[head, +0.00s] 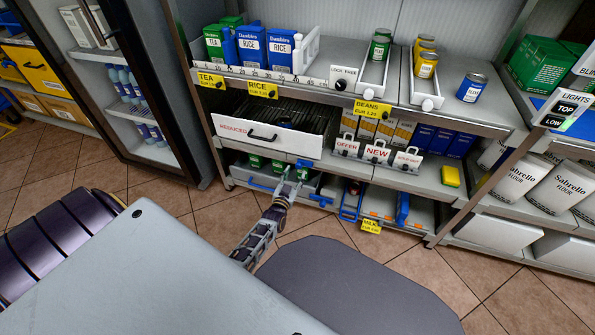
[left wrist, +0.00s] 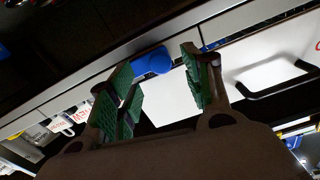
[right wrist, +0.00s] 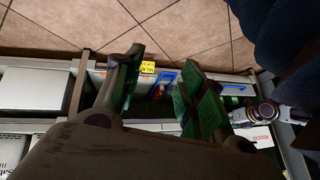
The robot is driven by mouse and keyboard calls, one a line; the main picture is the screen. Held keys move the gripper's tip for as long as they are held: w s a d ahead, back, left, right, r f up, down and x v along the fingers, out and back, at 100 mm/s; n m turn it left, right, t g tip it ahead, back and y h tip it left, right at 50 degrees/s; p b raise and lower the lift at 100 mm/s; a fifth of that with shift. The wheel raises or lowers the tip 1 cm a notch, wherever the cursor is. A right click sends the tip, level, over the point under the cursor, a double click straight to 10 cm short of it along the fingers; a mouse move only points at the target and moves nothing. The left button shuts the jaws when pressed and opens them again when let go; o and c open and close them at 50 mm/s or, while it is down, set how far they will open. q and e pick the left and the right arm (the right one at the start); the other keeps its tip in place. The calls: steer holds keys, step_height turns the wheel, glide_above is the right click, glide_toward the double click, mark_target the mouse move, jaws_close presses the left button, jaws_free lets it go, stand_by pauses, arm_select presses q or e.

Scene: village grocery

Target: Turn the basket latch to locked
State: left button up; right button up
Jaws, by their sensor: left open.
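My left gripper (head: 290,180) is low in front of the bottom shelf, at the right end of a grey basket (head: 240,176) with blue parts and green-topped goods. A blue piece (head: 305,163), perhaps the latch, is just beyond its fingertips. In the left wrist view the left gripper (left wrist: 158,85) is open and empty. A rounded blue knob (left wrist: 152,62) shows between and beyond its fingers; I cannot tell contact or which way the latch is turned. My right gripper (right wrist: 158,85) is open and empty in its wrist view; I cannot make it out in the head view.
A white "REDUCED" drawer (head: 262,135) with a black handle is above the basket. A blue-framed holder (head: 350,203) and a grey bin (head: 385,204) are to its right. The milk tag (head: 371,227) hangs below. Tiled floor (head: 480,262) in front is clear.

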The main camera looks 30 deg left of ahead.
mark_target(298, 167)
arm_select(q)
steer(key=shift+b+x, duration=0.8)
steer(key=shift+x, duration=1.45)
arm_select(e)
steer(key=shift+a+f+t, duration=0.15)
steer(key=shift+f+t, duration=0.05)
steer(key=shift+f, duration=0.7)
steer(key=shift+a+f+t, duration=0.15)
steer(key=shift+f+t, duration=0.05)
steer(key=shift+f, duration=0.65)
arm_select(q)
steer(key=shift+c, duration=0.2)
arm_select(e)
steer(key=shift+w, duration=0.1)
arm_select(q)
steer(key=c, duration=1)
